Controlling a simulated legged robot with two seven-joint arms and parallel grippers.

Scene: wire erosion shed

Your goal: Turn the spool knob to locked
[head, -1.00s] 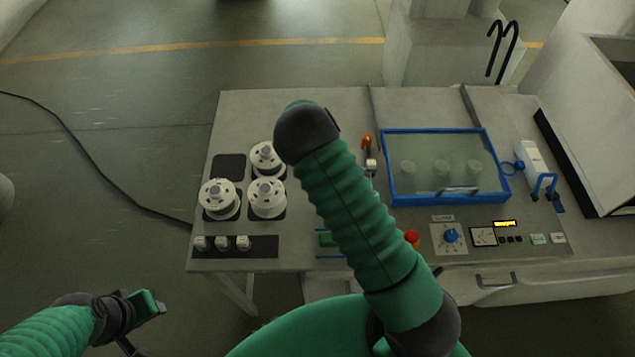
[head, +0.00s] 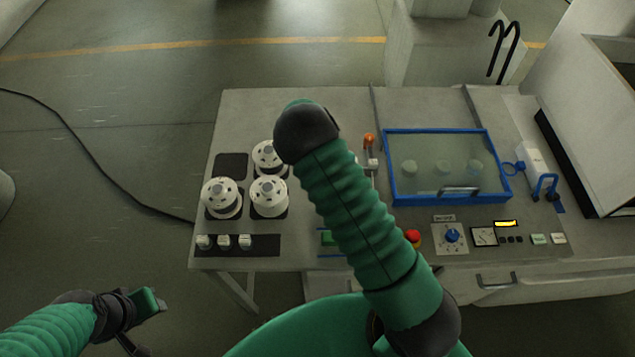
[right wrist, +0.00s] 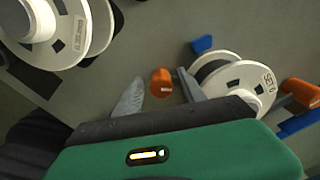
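In the right wrist view a small orange knob (right wrist: 162,82) with a pale mark stands near a mounted white spool (right wrist: 232,84). My right gripper (right wrist: 161,78) has its two grey fingers apart, with the knob appearing between the tips. Whether the fingers touch it I cannot tell. In the head view my right arm covers this knob and the right gripper. A blue knob (head: 452,235) sits on a pale dial plate at the bench front; its label is too small to read. My left gripper (head: 150,301) is low at the left, off the bench; its fingers are unclear.
Several white spools (head: 221,198) stand at the bench's left. A blue-framed clear-lidded box (head: 388,170), an orange-topped lever (head: 369,140) and a red button (head: 412,237) lie right of my arm. An orange handle (right wrist: 302,92) is right of the mounted spool.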

